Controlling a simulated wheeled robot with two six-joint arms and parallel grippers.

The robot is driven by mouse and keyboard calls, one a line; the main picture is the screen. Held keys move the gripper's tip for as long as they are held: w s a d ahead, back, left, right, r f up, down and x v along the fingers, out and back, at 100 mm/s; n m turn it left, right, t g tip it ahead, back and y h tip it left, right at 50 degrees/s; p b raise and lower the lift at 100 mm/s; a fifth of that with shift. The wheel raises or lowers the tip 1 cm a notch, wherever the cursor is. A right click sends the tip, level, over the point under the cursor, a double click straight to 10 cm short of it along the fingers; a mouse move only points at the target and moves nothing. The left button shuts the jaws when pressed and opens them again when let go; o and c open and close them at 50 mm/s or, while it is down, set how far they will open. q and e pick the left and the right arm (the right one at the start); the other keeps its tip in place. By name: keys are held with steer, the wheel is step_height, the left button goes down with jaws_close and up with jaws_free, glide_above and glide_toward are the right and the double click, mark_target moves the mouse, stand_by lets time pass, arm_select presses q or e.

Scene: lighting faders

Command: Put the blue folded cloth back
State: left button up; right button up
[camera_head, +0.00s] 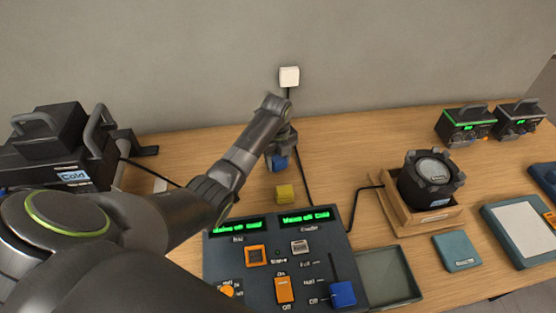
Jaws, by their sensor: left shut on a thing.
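My left gripper (279,152) is at the far end of my left arm, above the back middle of the table. It is shut on a small dark blue thing, which looks like the blue folded cloth (278,163). The jaws hide most of it, so its folds do not show. The gripper is behind the control panel and a yellow block (285,193). My right gripper is not in view.
The control panel (225,270) has faders, switches and green displays. A shallow grey-green tray (388,276) adjoins it. A black lamp (425,175) sits in a wooden tray (432,222). A teal pad (457,251) lies nearby. A cable runs down from the wall socket (289,76).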

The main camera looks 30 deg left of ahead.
mark_target(278, 157)
arm_select(q)
steer(key=shift+f, duration=0.5)
steer(key=shift+f, duration=0.1)
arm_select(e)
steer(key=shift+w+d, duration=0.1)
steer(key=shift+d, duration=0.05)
arm_select(q)
steer(key=o, duration=0.9)
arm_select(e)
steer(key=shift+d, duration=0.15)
arm_select(q)
steer(key=shift+o, duration=0.2)
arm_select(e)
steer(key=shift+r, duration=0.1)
arm_select(q)
step_height(278, 157, up, 7)
steer(key=shift+w+a+f+b, duration=0.1)
steer(key=shift+b, duration=0.6)
step_height(278, 157, up, 4)
steer(key=shift+r+p, duration=0.1)
steer(key=shift+p, duration=0.35)
steer(key=shift+r+p, duration=0.65)
steer(key=shift+p, duration=0.15)
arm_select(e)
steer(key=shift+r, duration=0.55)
